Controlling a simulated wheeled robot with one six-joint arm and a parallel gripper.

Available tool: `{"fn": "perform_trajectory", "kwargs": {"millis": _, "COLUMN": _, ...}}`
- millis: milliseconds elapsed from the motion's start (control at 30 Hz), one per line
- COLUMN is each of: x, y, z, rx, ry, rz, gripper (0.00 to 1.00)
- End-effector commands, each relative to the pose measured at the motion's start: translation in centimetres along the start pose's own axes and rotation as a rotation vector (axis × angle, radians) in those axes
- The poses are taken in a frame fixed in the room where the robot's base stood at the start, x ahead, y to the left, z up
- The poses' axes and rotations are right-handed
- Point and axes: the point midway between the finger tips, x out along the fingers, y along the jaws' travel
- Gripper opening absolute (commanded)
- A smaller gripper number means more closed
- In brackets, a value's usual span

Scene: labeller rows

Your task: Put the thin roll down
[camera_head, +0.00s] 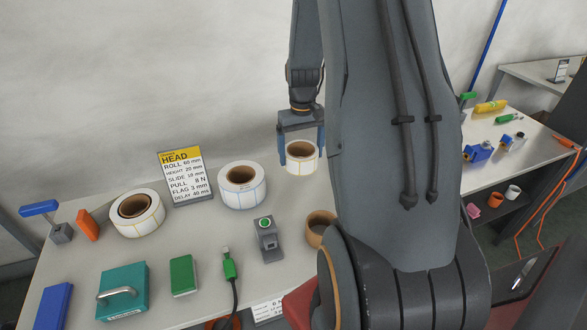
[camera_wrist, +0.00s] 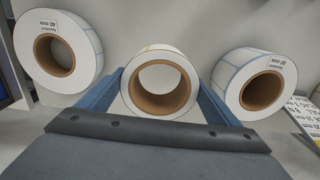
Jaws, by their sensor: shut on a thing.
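My gripper (camera_head: 301,158) is shut on a thin white label roll (camera_head: 301,164) with a brown cardboard core. Its blue fingers press the roll from both sides. In the wrist view the same roll (camera_wrist: 135,92) sits between the fingers (camera_wrist: 160,95), its open core facing the camera. The roll is over the back part of the grey table (camera_head: 205,228); I cannot tell whether it touches the surface. A wider roll (camera_head: 242,187) stands left of it, also in the wrist view (camera_wrist: 232,75). Another white roll (camera_wrist: 22,42) shows at the wrist view's left.
A HEAD sign (camera_head: 185,176) and another roll (camera_head: 151,222) stand farther left. A green-button stand (camera_head: 268,240) and brown tape roll (camera_head: 312,236) are in front. A teal box (camera_head: 122,290) and green box (camera_head: 183,276) lie at the front left. My arm hides the table's right part.

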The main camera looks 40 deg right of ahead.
Motion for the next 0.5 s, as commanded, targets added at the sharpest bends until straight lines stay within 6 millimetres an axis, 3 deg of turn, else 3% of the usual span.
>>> {"fn": "perform_trajectory", "kwargs": {"millis": 500, "x": 5.1, "y": -0.2, "z": 0.0, "rx": -0.004, "ry": 0.0, "rz": 0.0, "gripper": 0.59}}
